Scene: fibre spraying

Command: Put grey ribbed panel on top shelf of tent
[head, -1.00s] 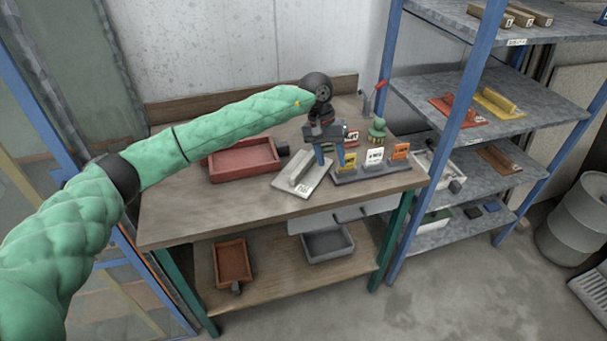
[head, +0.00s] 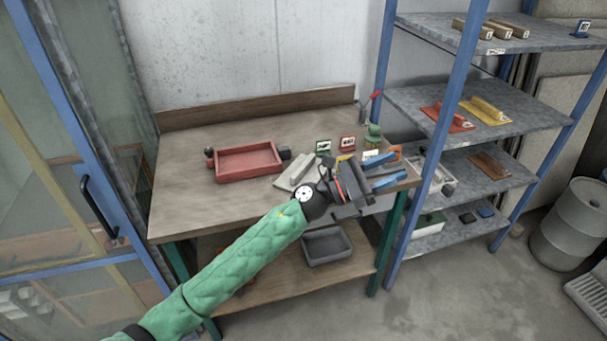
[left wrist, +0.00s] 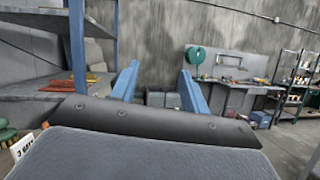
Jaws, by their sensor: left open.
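My left gripper (head: 398,167) is open, with two blue fingers pointing right over the workbench's right end; nothing shows between them. Its fingers also show in the left wrist view (left wrist: 160,72), apart and empty. A blue-framed enclosure with see-through panels and a dark handle (head: 97,205) stands at the left; I cannot tell whether it is the tent. My right gripper is not in view.
A grey barrel (head: 572,235) stands far right. The floor between is clear.

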